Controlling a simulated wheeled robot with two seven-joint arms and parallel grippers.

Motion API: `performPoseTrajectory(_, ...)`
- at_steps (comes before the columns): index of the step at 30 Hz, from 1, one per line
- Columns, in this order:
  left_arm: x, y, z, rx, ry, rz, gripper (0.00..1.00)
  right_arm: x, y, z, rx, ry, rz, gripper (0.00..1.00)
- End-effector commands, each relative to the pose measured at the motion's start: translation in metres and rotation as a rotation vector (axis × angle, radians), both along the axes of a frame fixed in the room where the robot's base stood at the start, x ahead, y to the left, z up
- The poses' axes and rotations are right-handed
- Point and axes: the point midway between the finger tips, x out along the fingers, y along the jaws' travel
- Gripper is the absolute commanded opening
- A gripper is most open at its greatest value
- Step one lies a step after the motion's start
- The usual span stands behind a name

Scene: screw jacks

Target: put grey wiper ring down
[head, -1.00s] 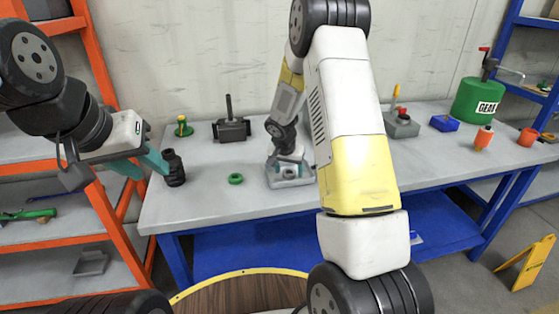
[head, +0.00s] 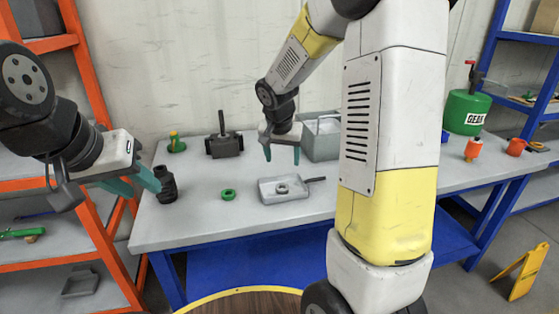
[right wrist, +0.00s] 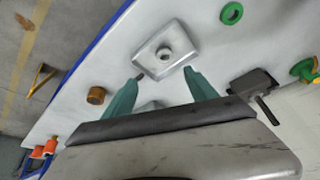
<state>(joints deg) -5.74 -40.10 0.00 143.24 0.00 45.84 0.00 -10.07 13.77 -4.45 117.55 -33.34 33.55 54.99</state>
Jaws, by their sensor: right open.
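The grey wiper ring (head: 282,188) lies in a shallow grey tray (head: 268,197) on the bench; in the right wrist view the ring (right wrist: 164,53) is near the middle of the tray (right wrist: 180,37). My right gripper (head: 282,155) is open and empty above the tray, with its teal fingers apart and clear of the ring. In the right wrist view the fingertips of my right gripper (right wrist: 163,76) point toward the tray's near edge. My left gripper (head: 138,188) is open at the bench's left end, close to a black ribbed part (head: 166,186); I cannot tell whether they touch.
A green ring (head: 228,194) lies left of the tray. A dark block with a post (head: 224,144) and a green-and-yellow part (head: 176,143) stand farther back. A grey bin (head: 322,138) is behind my right gripper. A brown round part (right wrist: 96,95) shows in the right wrist view.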

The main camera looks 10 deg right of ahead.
Motion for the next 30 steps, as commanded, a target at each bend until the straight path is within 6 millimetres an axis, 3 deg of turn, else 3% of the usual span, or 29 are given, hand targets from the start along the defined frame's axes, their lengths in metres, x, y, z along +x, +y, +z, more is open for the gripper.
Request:
performPoseTrajectory(1,0.0,0.0,0.0,0.0,0.0,0.0,0.36,-0.018,-0.002,0.024,0.014,-0.017,0.022,0.66)
performPoseTrajectory(6,0.0,0.0,0.0,0.0,0.0,0.0,0.36,-0.087,-0.003,0.077,0.053,-0.044,0.14,0.66)
performPoseTrajectory(12,0.0,0.0,0.0,0.0,0.0,0.0,0.36,-0.172,0.008,0.114,0.092,-0.103,0.309,0.66)
performPoseTrajectory(16,0.0,0.0,0.0,0.0,0.0,0.0,0.36,-0.215,0.018,0.124,0.105,-0.145,0.412,0.66)
performPoseTrajectory(21,0.0,0.0,0.0,0.0,0.0,0.0,0.36,-0.246,0.028,0.127,0.11,-0.183,0.496,0.66)
performPoseTrajectory(30,0.0,0.0,0.0,0.0,0.0,0.0,0.36,-0.253,0.03,0.126,0.109,-0.191,0.52,0.66)
